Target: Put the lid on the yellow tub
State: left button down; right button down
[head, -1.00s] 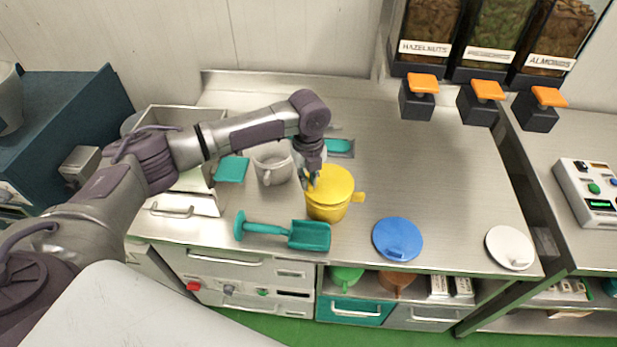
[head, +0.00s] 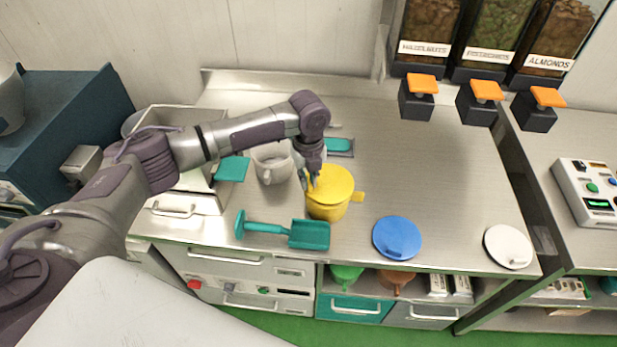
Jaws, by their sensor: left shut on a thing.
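The yellow tub (head: 327,208) stands upright on the steel counter, its side handle pointing right. A yellow lid (head: 334,182) lies over its mouth and looks about level; I cannot tell if it is fully seated. My left gripper (head: 313,184) comes down from above at the lid's left side and is shut on the lid, its fingertips partly hidden. A blue lid (head: 397,238) and a white lid (head: 508,247) lie flat on the counter to the right. My right gripper is not in view.
A grey-white tub (head: 271,163) stands close to the left of the yellow tub. A teal scoop (head: 284,231) lies in front, near the counter's front edge. Nut dispensers (head: 480,90) stand at the back right. The counter's right middle is clear.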

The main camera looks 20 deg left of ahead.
pick_arm(q)
jog(key=shift+f+p, duration=0.3)
jog(key=shift+f, duration=0.15)
dwell(1.1)
jog(key=c, duration=0.7)
grip_release()
jog(key=shift+o, duration=0.2)
jog(key=shift+r+p, duration=2.45)
jog(key=shift+r, duration=1.05)
